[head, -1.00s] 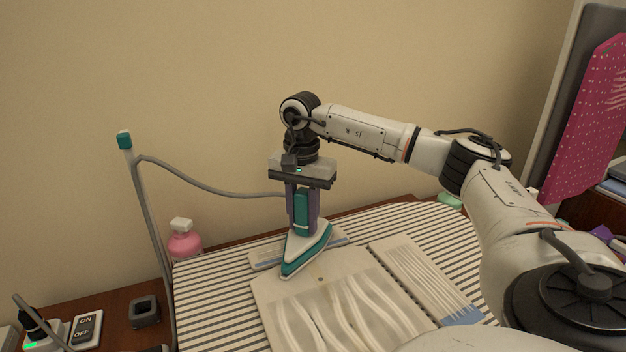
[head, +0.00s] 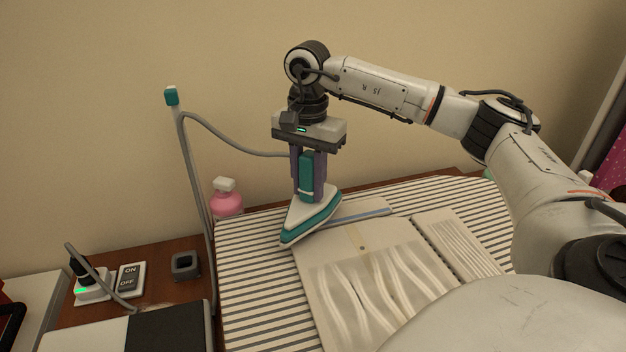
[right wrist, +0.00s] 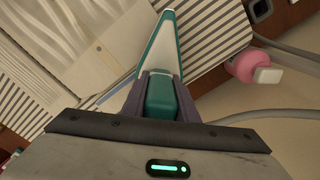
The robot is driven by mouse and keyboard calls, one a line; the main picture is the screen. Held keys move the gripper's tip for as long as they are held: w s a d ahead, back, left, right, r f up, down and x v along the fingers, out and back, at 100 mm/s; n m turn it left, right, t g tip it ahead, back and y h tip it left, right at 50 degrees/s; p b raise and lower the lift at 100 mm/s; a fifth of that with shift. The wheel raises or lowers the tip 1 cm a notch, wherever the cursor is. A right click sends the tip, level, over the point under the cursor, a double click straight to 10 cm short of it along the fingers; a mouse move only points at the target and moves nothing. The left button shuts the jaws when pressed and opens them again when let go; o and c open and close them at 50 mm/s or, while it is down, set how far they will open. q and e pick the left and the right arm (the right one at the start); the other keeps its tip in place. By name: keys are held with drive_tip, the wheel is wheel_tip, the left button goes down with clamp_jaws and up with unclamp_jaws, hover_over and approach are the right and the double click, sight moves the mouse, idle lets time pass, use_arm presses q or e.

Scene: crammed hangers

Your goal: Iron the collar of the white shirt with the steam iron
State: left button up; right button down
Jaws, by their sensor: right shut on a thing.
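The white shirt (head: 372,290) lies on the striped ironing board (head: 250,290), with wavy creases on its body. Its collar (head: 365,214) is a flat strip with a blue-grey edge at the far end of the shirt. My right gripper (head: 309,178) is shut on the handle of the teal and white steam iron (head: 315,212). The iron is upright, sole down, over the collar's left end and hides it; its tip reaches past the shirt's left edge. I cannot tell if the sole touches. In the right wrist view, the purple fingers clasp the handle (right wrist: 160,95). My left gripper is out of view.
A grey cord runs from the iron to a teal-topped pole (head: 190,170). A pink bottle (head: 227,198) stands behind the board's left corner. An ON/OFF switch (head: 129,278), a plugged-in socket (head: 92,288) and a small dark square object (head: 185,265) sit at left.

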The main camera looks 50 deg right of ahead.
sight(308, 155)
wheel_tip(308, 155, up, 3)
drive_tip(key=shift+r+p, duration=0.15)
drive_tip(key=shift+p, duration=0.95)
drive_tip(key=shift+s+r+p, duration=0.1)
drive_tip(key=shift+r+p, duration=1)
drive_tip(key=shift+r, duration=0.2)
drive_tip(key=shift+a, duration=0.1)
